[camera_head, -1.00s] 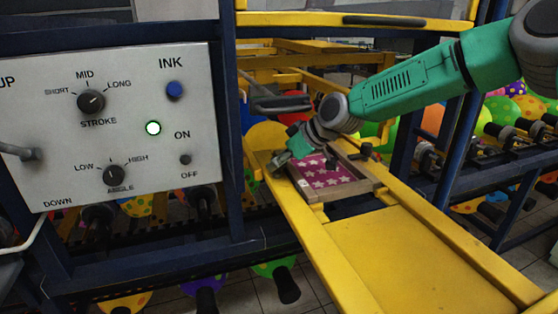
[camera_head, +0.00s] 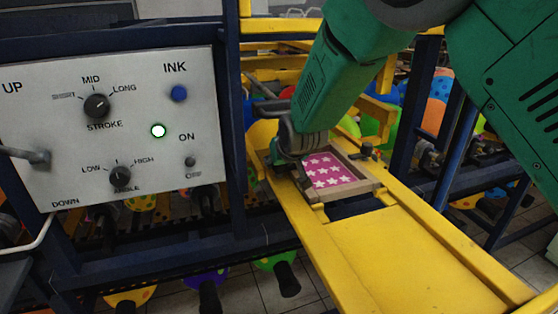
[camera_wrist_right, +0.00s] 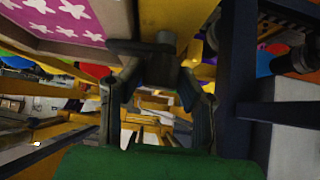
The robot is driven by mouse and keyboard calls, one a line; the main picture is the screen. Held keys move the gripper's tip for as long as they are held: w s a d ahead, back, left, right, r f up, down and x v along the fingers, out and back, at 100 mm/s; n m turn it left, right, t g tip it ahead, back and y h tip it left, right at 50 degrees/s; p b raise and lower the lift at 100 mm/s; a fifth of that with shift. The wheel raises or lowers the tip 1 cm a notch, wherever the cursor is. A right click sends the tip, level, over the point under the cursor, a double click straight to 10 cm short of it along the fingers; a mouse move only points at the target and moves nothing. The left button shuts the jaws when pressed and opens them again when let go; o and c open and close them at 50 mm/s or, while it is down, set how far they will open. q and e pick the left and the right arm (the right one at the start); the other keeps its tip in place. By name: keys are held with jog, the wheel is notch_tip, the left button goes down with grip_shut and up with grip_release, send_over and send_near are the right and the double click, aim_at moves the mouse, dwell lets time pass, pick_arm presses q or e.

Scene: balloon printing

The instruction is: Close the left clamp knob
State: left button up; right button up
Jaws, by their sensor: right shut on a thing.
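The printing frame (camera_head: 375,187) holds a pink plate with white stars (camera_head: 328,172) on the yellow bench. My right gripper (camera_head: 281,158) is low at the frame's left side, where it hides the left clamp knob in the head view. In the right wrist view, the dark left clamp knob (camera_wrist_right: 161,68) sits between the fingers of my right gripper (camera_wrist_right: 157,92), which is shut on it. The starred plate also shows at upper left there (camera_wrist_right: 65,18). The right clamp knob (camera_head: 367,150) stands free at the frame's far right corner. My left gripper is not in view.
A grey control panel (camera_head: 60,130) with dials and a lit white lamp (camera_head: 158,131) stands at left. The yellow bench (camera_head: 420,245) is clear in front of the frame. Blue posts and colourful balloons are around and behind it.

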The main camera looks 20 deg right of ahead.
jog(key=shift+m, duration=0.3)
jog(key=o, duration=1.1)
jog(key=shift+s+r, duration=0.2)
jog(key=shift+r, duration=0.05)
jog(key=v, duration=1.1)
jog(key=shift+a, duration=0.3)
jog(key=shift+s+f, duration=0.1)
